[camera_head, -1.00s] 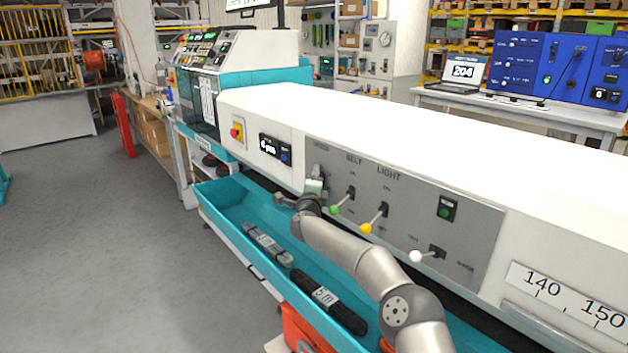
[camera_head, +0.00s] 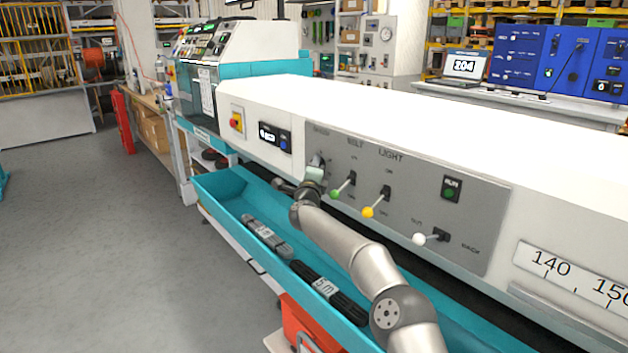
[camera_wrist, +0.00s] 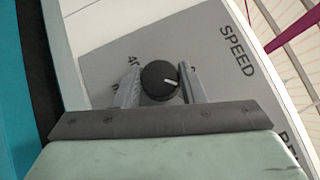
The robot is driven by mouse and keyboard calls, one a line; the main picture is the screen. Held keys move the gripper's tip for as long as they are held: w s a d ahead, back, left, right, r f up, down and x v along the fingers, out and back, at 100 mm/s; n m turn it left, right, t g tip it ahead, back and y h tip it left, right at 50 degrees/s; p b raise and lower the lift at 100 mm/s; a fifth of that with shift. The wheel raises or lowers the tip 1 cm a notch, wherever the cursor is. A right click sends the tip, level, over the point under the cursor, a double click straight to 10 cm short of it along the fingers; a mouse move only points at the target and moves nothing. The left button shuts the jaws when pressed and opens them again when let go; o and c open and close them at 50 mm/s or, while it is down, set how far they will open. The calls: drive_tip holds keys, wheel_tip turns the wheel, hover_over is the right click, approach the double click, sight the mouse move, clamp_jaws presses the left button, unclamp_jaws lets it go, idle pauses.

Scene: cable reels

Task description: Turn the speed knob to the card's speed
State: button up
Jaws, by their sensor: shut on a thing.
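The black round speed knob (camera_wrist: 159,81) with a white pointer line is on the grey panel (camera_wrist: 110,60), under the word SPEED in the wrist view. Its pointer aims to the right in that view. My gripper (camera_wrist: 160,88) has one finger on each side of the knob and is shut on it. In the head view my gripper (camera_head: 314,172) is against the left end of the grey panel (camera_head: 480,220) and hides the knob. Part of the dial's numbers shows beside the left finger. No speed card is readable in these frames.
Green (camera_head: 338,193), yellow (camera_head: 369,211) and white-tipped (camera_head: 420,239) levers stick out of the panel right of my gripper. A red stop button (camera_head: 236,121) and a small display (camera_head: 268,136) are to its left. A teal trough (camera_head: 230,190) with cable bundles runs below.

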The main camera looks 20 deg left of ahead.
drive_tip(key=shift+f+m+t+h+b, duration=0.1)
drive_tip(key=shift+m+t+h+b, duration=0.3)
drive_tip(key=shift+m+t+b, duration=1)
drive_tip(key=shift+g+b, duration=0.3)
drive_tip(key=shift+b, duration=0.2)
drive_tip(key=o, duration=1)
